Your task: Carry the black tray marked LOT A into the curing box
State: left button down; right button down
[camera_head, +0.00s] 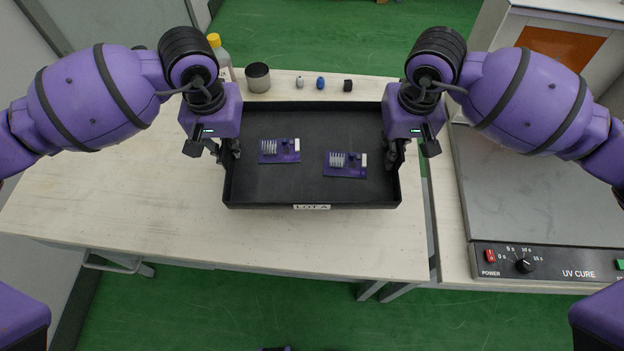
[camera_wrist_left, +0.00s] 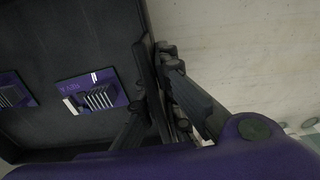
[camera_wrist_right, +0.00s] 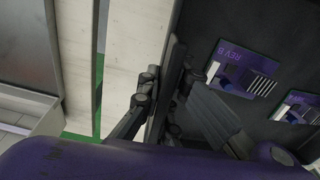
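The black tray (camera_head: 310,192) is level over the pale worktable, with a white LOT A label (camera_head: 311,207) on its front wall. I cannot tell whether it touches the tabletop. Two purple circuit boards, one left (camera_head: 279,151) and one right (camera_head: 345,164), lie flat in it. My left gripper (camera_head: 228,150) is at the tray's left wall, one finger inside and one outside, close against it in the left wrist view (camera_wrist_left: 155,85). My right gripper (camera_head: 393,152) clasps the right wall the same way, also seen in the right wrist view (camera_wrist_right: 168,85). The curing box (camera_head: 547,258) stands at right, marked UV CURE.
A dark cup (camera_head: 257,78), a bottle with a yellow cap (camera_head: 219,55) and small items, including a blue one (camera_head: 320,83), stand behind the tray. The worktable (camera_head: 130,205) is clear left and in front. A narrow gap separates it from the curing box's bench.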

aim_at(550, 188)
jog(key=l+z, duration=0.1)
jog(key=l, duration=1.25)
jog(key=l+z, duration=0.1)
jog(key=l, duration=1.25)
jog(key=i, duration=0.05)
